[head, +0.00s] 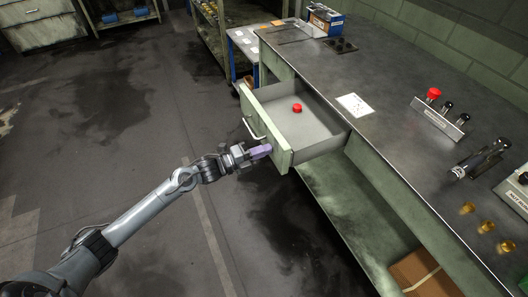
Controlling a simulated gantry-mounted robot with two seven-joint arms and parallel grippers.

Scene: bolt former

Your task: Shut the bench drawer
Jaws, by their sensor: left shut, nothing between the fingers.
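The bench drawer (318,133) is pulled out of the left side of the workbench (385,95). Its pale green front (283,158) faces left and carries a metal handle (251,129). A small red object (297,108) lies inside the drawer. My left gripper (262,151) is shut and empty, with its purplish fingers at the drawer front, just below and right of the handle. I cannot tell whether the fingers touch the front. My right gripper is not in view.
On the bench top are a white paper (354,105), a panel with a red knob (434,93), and several brass parts (476,226). A cardboard box (424,273) sits on the lower shelf. The floor left of the drawer is clear.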

